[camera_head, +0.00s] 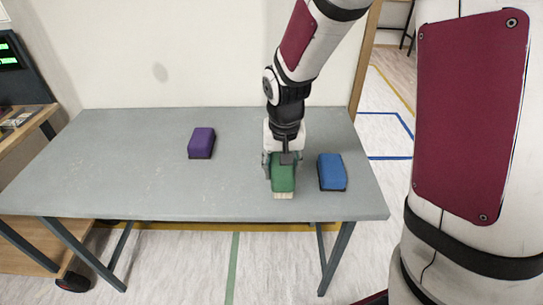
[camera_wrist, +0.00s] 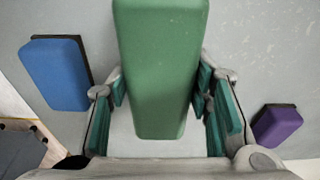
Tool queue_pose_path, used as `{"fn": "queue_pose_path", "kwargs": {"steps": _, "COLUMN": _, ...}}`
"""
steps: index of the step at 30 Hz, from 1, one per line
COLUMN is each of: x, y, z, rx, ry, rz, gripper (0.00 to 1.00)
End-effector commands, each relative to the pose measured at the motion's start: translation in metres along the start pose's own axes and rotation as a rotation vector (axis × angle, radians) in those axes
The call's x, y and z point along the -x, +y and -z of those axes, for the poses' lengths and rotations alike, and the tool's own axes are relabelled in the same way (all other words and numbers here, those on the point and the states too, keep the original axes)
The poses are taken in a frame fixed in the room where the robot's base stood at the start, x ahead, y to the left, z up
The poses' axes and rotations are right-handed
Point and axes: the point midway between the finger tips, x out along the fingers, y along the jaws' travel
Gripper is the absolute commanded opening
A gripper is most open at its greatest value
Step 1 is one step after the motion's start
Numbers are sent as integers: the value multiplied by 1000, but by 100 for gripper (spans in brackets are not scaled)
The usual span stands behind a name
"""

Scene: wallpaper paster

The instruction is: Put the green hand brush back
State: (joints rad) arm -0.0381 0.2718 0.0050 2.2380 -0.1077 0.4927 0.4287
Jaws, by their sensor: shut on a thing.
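The green hand brush (camera_head: 283,180) is at the right part of the grey table, with pale bristles at its near lower edge. My gripper (camera_head: 281,165) points down over it and is shut on its sides. In the wrist view the green brush (camera_wrist: 160,70) fills the middle, between the two fingers of my gripper (camera_wrist: 160,95). Whether the bristles touch the table or hang just above it, I cannot tell.
A blue brush (camera_head: 332,172) lies close to the right of the green one. A purple brush (camera_head: 201,142) lies further left. The grey table (camera_head: 110,175) is otherwise clear. A wooden shelf unit (camera_head: 25,130) stands at the far left, and a wall (camera_head: 180,60) rises behind.

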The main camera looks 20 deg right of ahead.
Motion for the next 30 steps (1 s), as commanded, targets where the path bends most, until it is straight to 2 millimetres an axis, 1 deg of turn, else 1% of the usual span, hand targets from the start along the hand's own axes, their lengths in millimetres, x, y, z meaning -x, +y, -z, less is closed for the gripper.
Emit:
{"fn": "queue_pose_path", "kwargs": {"steps": 1, "x": -3, "y": -1, "z": 9, "rx": -1, "ry": 0, "rz": 0, "gripper": 17}}
{"fn": "queue_pose_path", "kwargs": {"steps": 3, "x": -5, "y": -3, "z": 18, "rx": -2, "ry": 0, "rz": 0, "gripper": 17}}
{"fn": "queue_pose_path", "kwargs": {"steps": 10, "x": -8, "y": -5, "z": 31, "rx": 0, "ry": 1, "rz": 1, "gripper": 17}}
{"fn": "queue_pose_path", "kwargs": {"steps": 13, "x": -11, "y": -7, "z": 43, "rx": 0, "ry": 0, "rz": 0, "gripper": 17}}
{"fn": "queue_pose_path", "kwargs": {"steps": 16, "x": -28, "y": -7, "z": 39, "rx": 1, "ry": -5, "rz": -2, "gripper": 17}}
{"fn": "queue_pose_path", "kwargs": {"steps": 19, "x": -40, "y": -7, "z": 37, "rx": 1, "ry": -2, "rz": -1, "gripper": 17}}
{"fn": "queue_pose_path", "kwargs": {"steps": 30, "x": -44, "y": -7, "z": 37, "rx": 0, "ry": 1, "rz": 0, "gripper": 17}}
